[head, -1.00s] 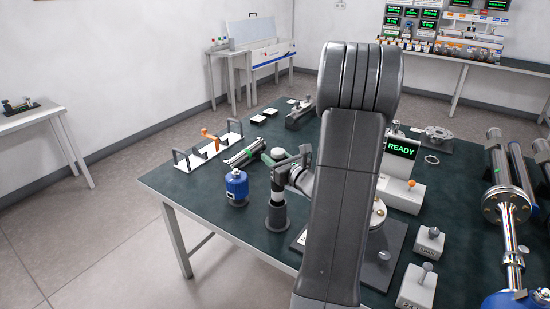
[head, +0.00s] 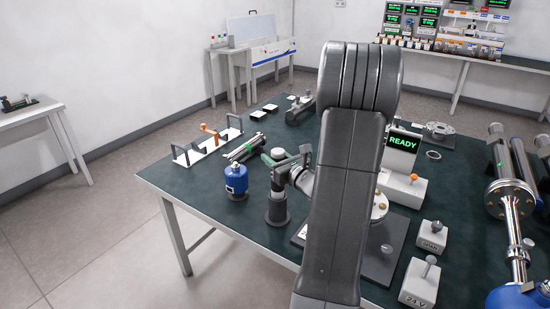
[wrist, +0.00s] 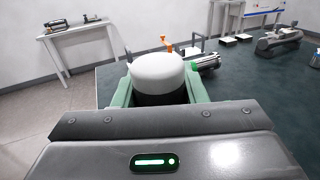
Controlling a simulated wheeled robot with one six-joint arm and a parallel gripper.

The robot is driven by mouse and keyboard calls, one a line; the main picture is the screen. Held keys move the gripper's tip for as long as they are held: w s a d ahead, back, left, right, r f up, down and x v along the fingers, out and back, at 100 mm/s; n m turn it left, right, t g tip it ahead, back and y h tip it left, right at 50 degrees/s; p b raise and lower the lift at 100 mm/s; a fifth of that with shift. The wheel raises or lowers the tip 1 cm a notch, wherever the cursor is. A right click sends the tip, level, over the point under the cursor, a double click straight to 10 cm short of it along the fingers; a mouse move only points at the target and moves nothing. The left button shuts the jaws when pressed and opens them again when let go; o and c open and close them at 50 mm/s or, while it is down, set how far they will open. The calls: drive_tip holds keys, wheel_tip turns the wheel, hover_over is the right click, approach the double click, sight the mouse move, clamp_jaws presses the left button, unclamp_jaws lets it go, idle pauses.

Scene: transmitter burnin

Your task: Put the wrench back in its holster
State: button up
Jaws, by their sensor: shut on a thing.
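The wrench shows as an upright tool with a pale grey rounded cap (head: 278,153) and a dark body. In the wrist view its cap (wrist: 158,70) stands between the green finger pads, above a black shaft. My gripper (head: 284,160) is shut on it just below the cap. The holster, a dark round cup (head: 277,208), stands on the green table top (head: 215,205) directly below. The wrench's lower part appears to be inside the holster. Whether it is fully seated cannot be told, and the wrist view hides the holster.
A blue canister (head: 236,181) stands close left of the holster. Behind it are a silver cylindrical device (head: 244,149) and a white rack (head: 208,147) with an orange handle. A READY display (head: 402,142) and grey blocks (head: 431,235) lie right of my arm. The table's front-left corner is clear.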

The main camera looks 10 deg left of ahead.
drive_tip(key=shift+f+b, duration=0.9)
drive_tip(key=shift+f, duration=0.1)
drive_tip(key=o, duration=0.9)
drive_tip(key=shift+r, duration=0.1)
drive_tip(key=shift+c, duration=0.2)
drive_tip(key=shift+o, duration=1.3)
drive_tip(key=b+v, duration=0.1)
drive_tip(key=v, duration=1.3)
drive_tip(key=shift+w, duration=0.1)
drive_tip(key=x, duration=0.4)
drive_tip(key=p+x, duration=0.1)
drive_tip(key=x, duration=0.4)
drive_tip(key=p+x, duration=0.1)
drive_tip(key=x, duration=0.3)
drive_tip(key=shift+w+a+r, duration=0.2)
drive_tip(key=shift+a+r, duration=0.15)
drive_tip(key=shift+r, duration=0.05)
drive_tip(key=shift+f, duration=0.15)
